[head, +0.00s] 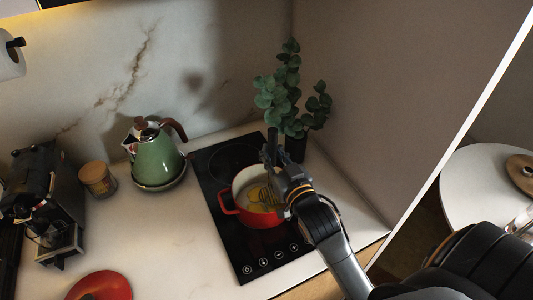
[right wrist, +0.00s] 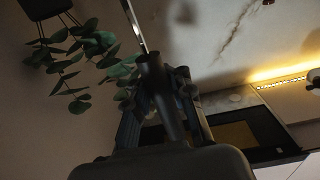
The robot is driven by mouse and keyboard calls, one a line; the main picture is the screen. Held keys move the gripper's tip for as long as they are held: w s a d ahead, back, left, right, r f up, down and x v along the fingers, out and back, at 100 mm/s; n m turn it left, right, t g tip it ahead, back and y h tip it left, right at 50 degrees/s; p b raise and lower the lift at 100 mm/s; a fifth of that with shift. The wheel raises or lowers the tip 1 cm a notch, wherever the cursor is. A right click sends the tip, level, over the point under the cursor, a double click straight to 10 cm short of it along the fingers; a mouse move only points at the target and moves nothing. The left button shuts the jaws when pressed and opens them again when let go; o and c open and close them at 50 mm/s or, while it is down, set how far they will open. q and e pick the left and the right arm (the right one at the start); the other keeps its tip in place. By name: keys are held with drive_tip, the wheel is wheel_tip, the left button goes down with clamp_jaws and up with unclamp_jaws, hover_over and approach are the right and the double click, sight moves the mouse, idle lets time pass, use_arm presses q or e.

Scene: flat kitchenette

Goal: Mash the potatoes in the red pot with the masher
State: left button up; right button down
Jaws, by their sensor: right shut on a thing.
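The red pot (head: 262,220) stands on the black cooktop, its red handle facing front left. Yellow potato pieces (head: 254,195) lie inside on the pale bottom. My right gripper (head: 279,180) is over the pot's right rim and shut on the masher (head: 270,147), whose dark handle sticks up above the fingers. The masher's lower end seems to reach down into the pot; the gripper and arm partly hide it, so contact with the potatoes cannot be told. In the right wrist view the dark handle (right wrist: 160,88) stands between the fingers. My left gripper is out of view.
The black cooktop (head: 255,260) has a free front part. A green kettle (head: 156,158) and a jar (head: 97,180) stand left, with a coffee machine (head: 45,190) beyond. A red round lid (head: 108,286) lies at front left. A leafy plant (head: 290,90) stands close behind my gripper.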

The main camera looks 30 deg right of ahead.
idle(0.4)
drive_tip(key=shift+f+b, duration=1.2)
drive_tip(key=shift+f, duration=0.65)
wheel_tip(320, 180, up, 4)
drive_tip(key=p, duration=0.4)
drive_tip(key=shift+f, duration=0.15)
drive_tip(key=shift+w, duration=0.15)
